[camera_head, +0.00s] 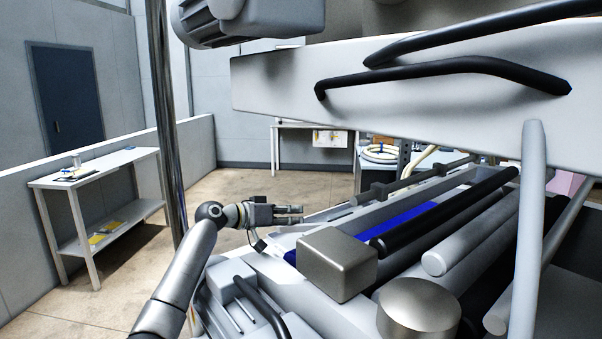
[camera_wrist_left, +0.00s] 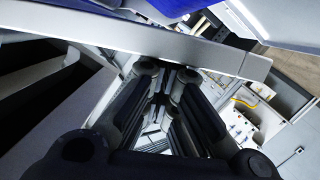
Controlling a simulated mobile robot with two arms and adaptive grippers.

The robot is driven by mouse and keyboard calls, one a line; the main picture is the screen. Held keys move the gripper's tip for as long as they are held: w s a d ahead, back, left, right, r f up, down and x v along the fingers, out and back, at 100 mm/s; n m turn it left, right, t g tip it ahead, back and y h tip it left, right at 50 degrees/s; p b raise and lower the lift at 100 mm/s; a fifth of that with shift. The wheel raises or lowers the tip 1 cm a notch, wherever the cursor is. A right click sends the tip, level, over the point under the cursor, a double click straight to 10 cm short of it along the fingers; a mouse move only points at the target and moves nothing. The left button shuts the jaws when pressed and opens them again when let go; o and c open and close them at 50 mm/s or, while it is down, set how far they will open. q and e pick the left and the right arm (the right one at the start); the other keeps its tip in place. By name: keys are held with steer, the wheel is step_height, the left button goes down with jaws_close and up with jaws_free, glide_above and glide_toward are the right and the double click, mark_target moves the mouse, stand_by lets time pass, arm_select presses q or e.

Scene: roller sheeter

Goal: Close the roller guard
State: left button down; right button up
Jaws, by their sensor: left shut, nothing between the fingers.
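A large pale panel (camera_head: 275,87) with black bar handles (camera_head: 445,70) hangs over the machine at the upper right, raised clear of the rollers; it looks like the roller guard. Below it the rollers (camera_head: 470,240) lie uncovered, dark and light grey, beside a blue strip (camera_head: 400,222). My left gripper (camera_head: 302,213) is shut and empty at the machine's left side, below and apart from the panel. In the left wrist view its dark fingers (camera_wrist_left: 161,88) point at a pale grey beam (camera_wrist_left: 150,42); I cannot tell whether they touch it. My right gripper is not in view.
A metal box (camera_head: 337,264) and a round metal cap (camera_head: 418,310) stand on the machine's near side. A white side table (camera_head: 100,168) stands at the left wall. Floor between is clear.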

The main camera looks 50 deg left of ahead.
arm_select(q)
steer(key=v, duration=1.1)
steer(key=shift+s+r, duration=0.1)
steer(key=shift+s, duration=0.3)
